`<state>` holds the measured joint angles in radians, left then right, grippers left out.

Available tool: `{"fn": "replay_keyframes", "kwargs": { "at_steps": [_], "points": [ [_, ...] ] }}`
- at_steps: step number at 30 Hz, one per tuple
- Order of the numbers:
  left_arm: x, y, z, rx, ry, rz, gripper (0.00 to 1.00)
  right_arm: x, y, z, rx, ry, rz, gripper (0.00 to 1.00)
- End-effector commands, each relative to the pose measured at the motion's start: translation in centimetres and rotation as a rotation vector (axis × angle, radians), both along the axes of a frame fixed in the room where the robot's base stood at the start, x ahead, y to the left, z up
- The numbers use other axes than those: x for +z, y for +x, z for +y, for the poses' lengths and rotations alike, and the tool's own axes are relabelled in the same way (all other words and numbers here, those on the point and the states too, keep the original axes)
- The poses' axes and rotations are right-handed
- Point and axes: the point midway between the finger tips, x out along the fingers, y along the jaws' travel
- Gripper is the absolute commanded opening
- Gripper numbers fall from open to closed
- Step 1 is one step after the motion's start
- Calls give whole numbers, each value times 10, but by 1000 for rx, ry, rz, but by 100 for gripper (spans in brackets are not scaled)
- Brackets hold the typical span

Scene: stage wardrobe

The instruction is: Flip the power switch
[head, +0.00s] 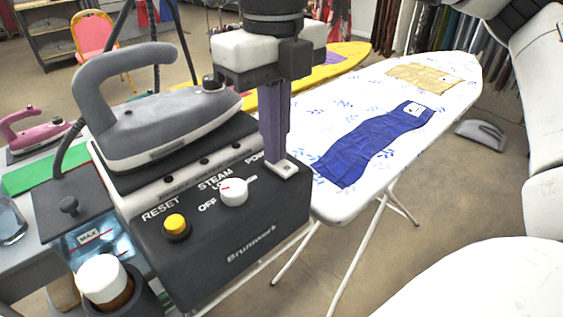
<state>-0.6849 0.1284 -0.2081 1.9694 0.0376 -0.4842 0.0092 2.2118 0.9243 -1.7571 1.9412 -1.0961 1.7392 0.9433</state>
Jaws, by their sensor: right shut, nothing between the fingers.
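The steam station (240,253) is a dark box with a sloped front panel marked RESET, STEAM, OFF and a partly covered label starting "POW". Below that label is a small pale switch plate (287,170), the power switch, partly hidden by my fingers. My right gripper (274,158) comes down from the top, shut and empty, with its purple fingertips at the switch plate. I cannot tell whether they touch it or which way the switch is set. The panel also has a yellow button (176,224) and a white knob (234,192). My left gripper is out of view.
A grey iron (165,121) rests on top of the station, left of my gripper. An ironing board (345,110) with a blue cloth (372,145) and a tan cloth (424,77) stands behind right. A white-capped bottle (103,281) is at front left.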

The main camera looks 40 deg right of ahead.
Motion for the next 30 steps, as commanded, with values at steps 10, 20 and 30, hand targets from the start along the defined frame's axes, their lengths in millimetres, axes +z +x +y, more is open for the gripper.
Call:
{"fn": "replay_keyframes", "kwargs": {
  "at_steps": [10,20,30],
  "points": [
    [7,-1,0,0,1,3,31,10,0,0,0,1,3,0],
    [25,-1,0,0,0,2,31,37,0,0,0,1,3,0],
    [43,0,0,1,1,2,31,64,0,0,1,1,2,0]
  ]
}}
